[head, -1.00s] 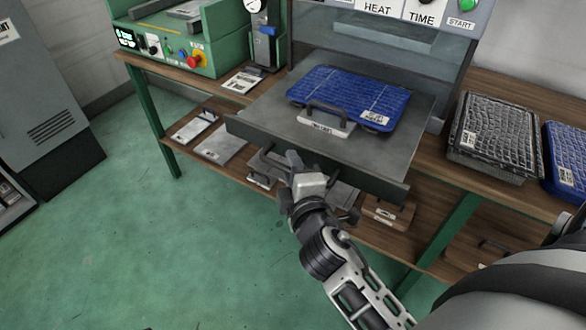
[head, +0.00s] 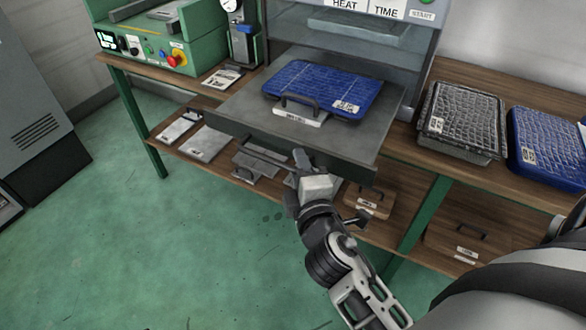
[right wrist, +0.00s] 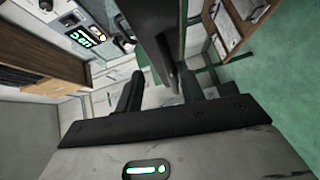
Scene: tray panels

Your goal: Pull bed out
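The bed (head: 235,105) is a flat grey plate with a dark front panel, sticking out of the press toward me. A blue textured tray panel with a black handle (head: 325,85) lies on it. My right gripper (head: 301,162) is at the bed's front panel, near its middle. In the right wrist view its two fingers (right wrist: 160,92) are apart, with a dark bar (right wrist: 165,62) between them, nearer the right finger. A gap shows beside the bar. My left gripper is not in view.
A grey tray panel (head: 462,118) and a blue one (head: 548,150) lie to the right on the wooden table. A lower shelf holds several pieces. The green floor (head: 130,250) in front is clear.

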